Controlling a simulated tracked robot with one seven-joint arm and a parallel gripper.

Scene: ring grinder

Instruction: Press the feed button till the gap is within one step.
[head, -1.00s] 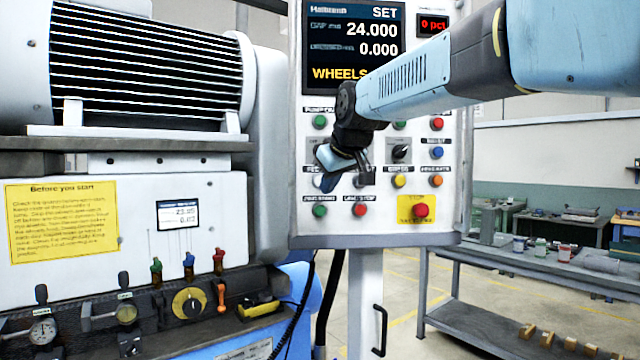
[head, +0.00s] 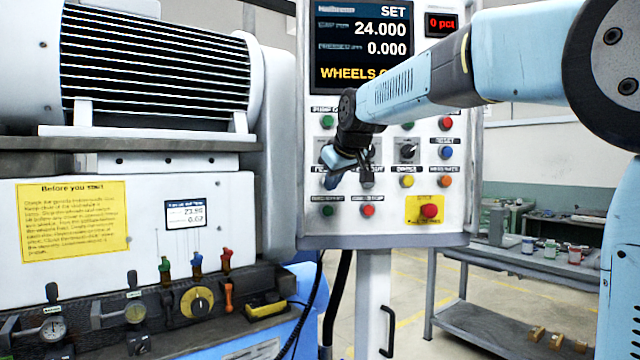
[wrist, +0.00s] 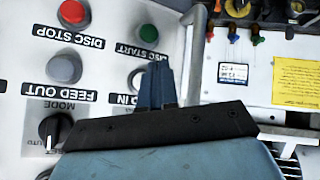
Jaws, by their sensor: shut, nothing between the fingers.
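The control panel (head: 400,215) stands in the middle of the head view. Its display (head: 362,48) reads SET, 24.000 and 0.000, with a partly hidden yellow line starting "WHEELS". My gripper (head: 333,178) is at the panel's lower left, over the feed buttons. The fingers hide part of that button's label. I cannot tell whether they touch the panel. The grey feed-out button (wrist: 64,69) is clear.
Disc start (wrist: 148,34), disc stop (wrist: 72,12) and the mode knob (wrist: 52,130) sit close by. A red mushroom button (head: 429,211) is at lower right. The grinder (head: 150,260) with valve levers stands left; a grey bench (head: 500,262) stands right.

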